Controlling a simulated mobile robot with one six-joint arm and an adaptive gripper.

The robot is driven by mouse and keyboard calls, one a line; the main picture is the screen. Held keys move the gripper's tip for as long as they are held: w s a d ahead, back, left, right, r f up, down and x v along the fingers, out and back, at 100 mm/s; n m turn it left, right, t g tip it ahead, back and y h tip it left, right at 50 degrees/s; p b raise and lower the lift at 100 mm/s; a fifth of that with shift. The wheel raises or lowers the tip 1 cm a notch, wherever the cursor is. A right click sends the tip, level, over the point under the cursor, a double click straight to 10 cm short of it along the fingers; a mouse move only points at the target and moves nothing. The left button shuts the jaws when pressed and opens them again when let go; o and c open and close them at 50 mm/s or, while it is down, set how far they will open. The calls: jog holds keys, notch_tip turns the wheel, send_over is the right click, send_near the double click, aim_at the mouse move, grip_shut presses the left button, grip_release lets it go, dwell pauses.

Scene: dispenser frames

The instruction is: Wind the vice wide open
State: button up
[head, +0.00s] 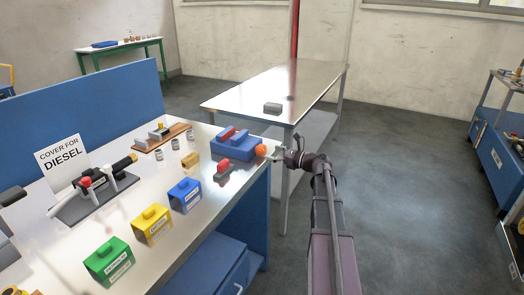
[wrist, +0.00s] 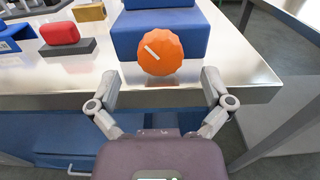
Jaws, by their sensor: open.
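The blue vice (head: 236,148) sits near the right end of the workbench, with a red piece (head: 227,133) on top; I cannot tell how wide its jaws stand. Its round, ridged orange knob (head: 261,150) faces my arm. In the wrist view the knob (wrist: 160,58) bears a short slanted white line, and part of the blue vice body (wrist: 190,22) shows behind it. My gripper (wrist: 160,88) is open and empty, its fingers apart on either side below the knob, not closed on it. In the head view my gripper (head: 276,153) is just right of the knob.
A red block on a dark base (head: 222,171) lies close in front of the vice. Blue (head: 184,196), yellow (head: 152,226) and green (head: 109,262) labelled boxes line the workbench front. A separate metal table (head: 255,95) stands behind. Open floor (head: 405,190) lies to the right.

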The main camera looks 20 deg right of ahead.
aim_at(264, 150)
jog(key=shift+x, duration=2.25)
jog(key=c, duration=1.1)
